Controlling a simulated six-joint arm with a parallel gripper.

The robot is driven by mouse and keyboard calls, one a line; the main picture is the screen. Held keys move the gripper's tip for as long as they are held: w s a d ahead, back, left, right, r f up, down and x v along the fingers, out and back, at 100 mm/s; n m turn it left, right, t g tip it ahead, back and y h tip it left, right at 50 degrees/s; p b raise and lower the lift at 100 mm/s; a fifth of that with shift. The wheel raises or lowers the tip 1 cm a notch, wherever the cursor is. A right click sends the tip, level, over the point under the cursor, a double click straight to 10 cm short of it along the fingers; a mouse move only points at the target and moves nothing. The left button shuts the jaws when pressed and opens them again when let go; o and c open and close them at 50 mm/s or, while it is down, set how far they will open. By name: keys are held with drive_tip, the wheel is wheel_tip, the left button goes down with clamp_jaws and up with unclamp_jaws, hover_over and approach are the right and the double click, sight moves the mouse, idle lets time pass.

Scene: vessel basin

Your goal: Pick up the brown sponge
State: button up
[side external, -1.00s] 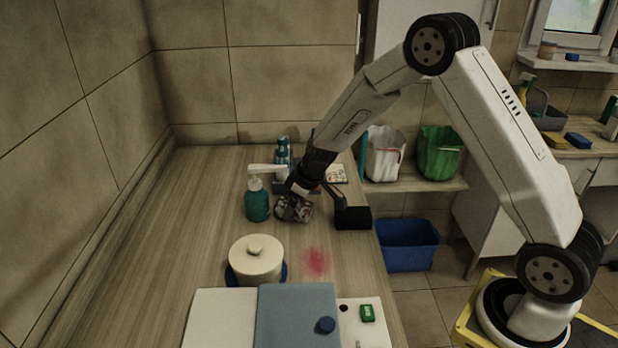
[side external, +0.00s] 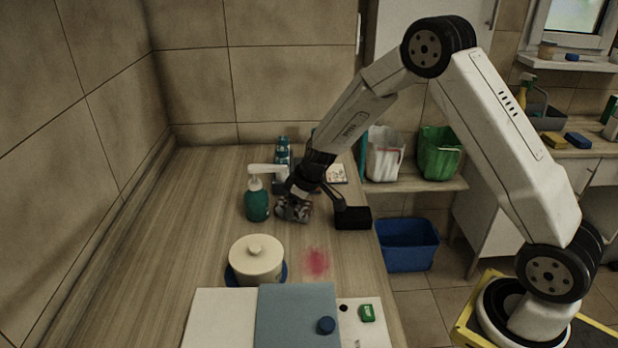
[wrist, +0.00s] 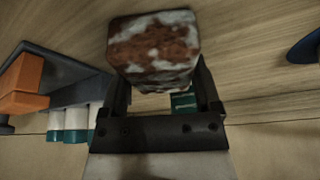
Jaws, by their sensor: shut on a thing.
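The brown sponge (wrist: 152,48) appears as a block mottled brown and white. In the wrist view it sits between the two fingers of my gripper (wrist: 162,92), which is shut on it. In the side view my gripper (side external: 293,203) points down at the counter, and the mottled block (side external: 292,212) shows at its tip, low at the counter. I cannot tell whether the block touches the counter. The fingers hide part of it.
A teal pump bottle (side external: 257,205) stands just left of my gripper. Nearer are a lidded cream pot (side external: 256,258), a red stain (side external: 316,263) and a blue-grey board (side external: 297,318). The wrist view shows a dark tray (wrist: 62,66) with orange blocks (wrist: 22,82). The counter's left side is clear.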

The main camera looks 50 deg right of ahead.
drive_tip(key=shift+r, duration=0.15)
drive_tip(key=shift+r, duration=0.45)
drive_tip(key=s+a, duration=0.5)
drive_tip(key=shift+s+a, duration=0.2)
drive_tip(key=shift+s+a+r, duration=0.1)
drive_tip(key=shift+a+r, duration=0.1)
drive_tip(key=shift+r, duration=0.05)
wheel_tip(320, 180, up, 13)
drive_tip(key=shift+r, duration=0.15)
drive_tip(key=shift+d, duration=0.1)
drive_tip(key=o, duration=0.8)
drive_tip(key=c, duration=0.6)
